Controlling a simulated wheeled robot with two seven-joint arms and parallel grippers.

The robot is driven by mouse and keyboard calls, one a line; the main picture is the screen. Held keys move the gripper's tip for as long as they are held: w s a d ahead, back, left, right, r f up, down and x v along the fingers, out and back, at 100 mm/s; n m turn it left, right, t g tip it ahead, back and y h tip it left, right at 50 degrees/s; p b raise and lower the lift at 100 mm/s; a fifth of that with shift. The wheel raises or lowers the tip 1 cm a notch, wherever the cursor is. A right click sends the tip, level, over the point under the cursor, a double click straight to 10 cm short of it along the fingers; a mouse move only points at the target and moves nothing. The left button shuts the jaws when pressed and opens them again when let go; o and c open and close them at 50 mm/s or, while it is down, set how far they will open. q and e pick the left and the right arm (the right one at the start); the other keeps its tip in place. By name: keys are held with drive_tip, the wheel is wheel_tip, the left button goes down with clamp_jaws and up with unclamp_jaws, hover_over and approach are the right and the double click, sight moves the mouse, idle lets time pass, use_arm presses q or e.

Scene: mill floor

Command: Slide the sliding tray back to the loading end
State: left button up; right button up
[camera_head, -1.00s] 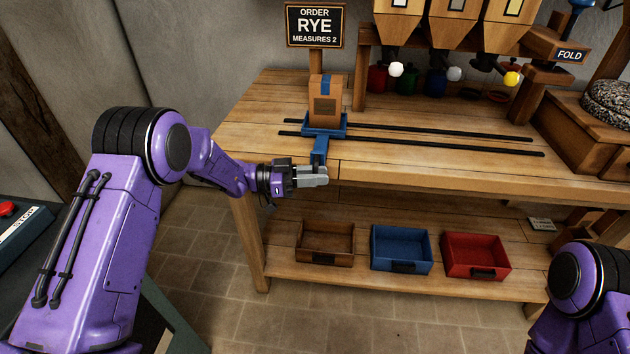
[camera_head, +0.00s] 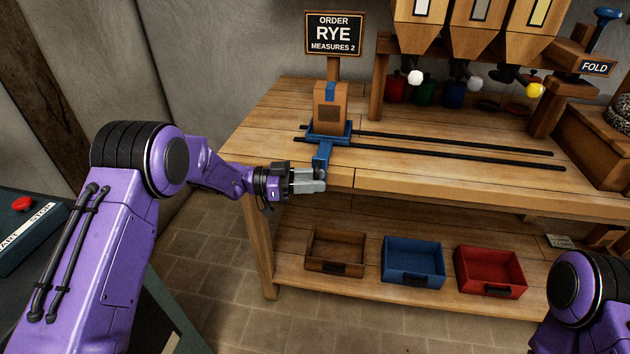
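The blue sliding tray (camera_head: 345,133) sits at the left end of two dark rails on the wooden bench. A brown paper bag (camera_head: 328,108) with a blue stripe stands upright on it. A blue handle (camera_head: 322,156) sticks out from the tray over the bench's front edge. My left gripper (camera_head: 318,180) is at the front edge, just below the handle's end. Whether its grey fingers touch the handle, or have a gap between them, is not clear. My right gripper is out of view; only part of that arm shows at the lower right.
The rails (camera_head: 460,155) run clear to the right. Hoppers (camera_head: 475,35) with coloured knobs stand behind them. An order sign (camera_head: 334,34) reads RYE, MEASURES 2. Brown (camera_head: 336,251), blue (camera_head: 413,262) and red (camera_head: 490,271) bins sit on the lower shelf.

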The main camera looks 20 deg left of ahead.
use_arm(q)
drive_tip(key=b+v, duration=0.1)
drive_tip(key=v, duration=0.9)
drive_tip(key=shift+a+b, duration=0.3)
drive_tip(key=shift+b, duration=0.05)
drive_tip(key=s+d+f+n+t+y+p, duration=0.1)
drive_tip(key=s+d+f+n+t+y, duration=0.1)
drive_tip(key=s+f+n+t+y, duration=0.5)
drive_tip(key=s+d+f+n+y+p, duration=0.15)
drive_tip(key=f+n+y, duration=0.35)
drive_tip(key=f+n, duration=0.65)
drive_tip(key=s+a+f+n+g+y, duration=0.1)
drive_tip(key=s+a+f+g+y, duration=0.2)
drive_tip(key=s, duration=1.1)
drive_tip(key=s+a+f+n+g+y+p, duration=0.1)
drive_tip(key=s+f+g+y, duration=0.4)
drive_tip(key=s, duration=0.9)
wheel_tip(320, 180, down, 3)
drive_tip(key=shift+s+a+r+g+y, duration=0.15)
drive_tip(key=shift+s+a+g+y, duration=0.15)
drive_tip(key=shift+a+g, duration=0.5)
